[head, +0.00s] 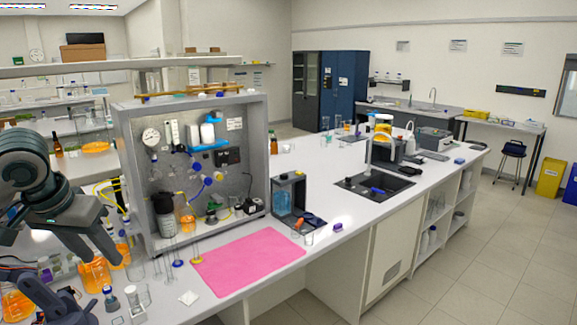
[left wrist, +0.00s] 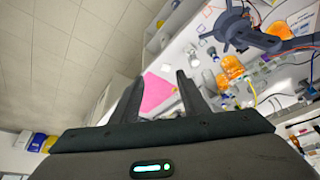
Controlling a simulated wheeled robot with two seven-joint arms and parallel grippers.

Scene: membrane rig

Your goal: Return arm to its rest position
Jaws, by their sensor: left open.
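My left arm (head: 35,185) comes in from the left in the head view, raised in front of the membrane rig's left side. My left gripper (head: 105,257) points down and to the right above the glassware at the bench's left end. In the left wrist view its two dark fingers (left wrist: 160,80) stand apart with nothing between them. The pink mat (left wrist: 157,93) shows beyond the fingers, well away from them. The membrane rig (head: 195,165) is a grey cabinet with a gauge, tubing and bottles. My right gripper is not seen.
Orange flasks (head: 95,275) and small vials crowd the bench under and beside my left gripper. The pink mat (head: 247,262) lies flat and bare before the rig. Clear floor (head: 480,250) lies right of the bench.

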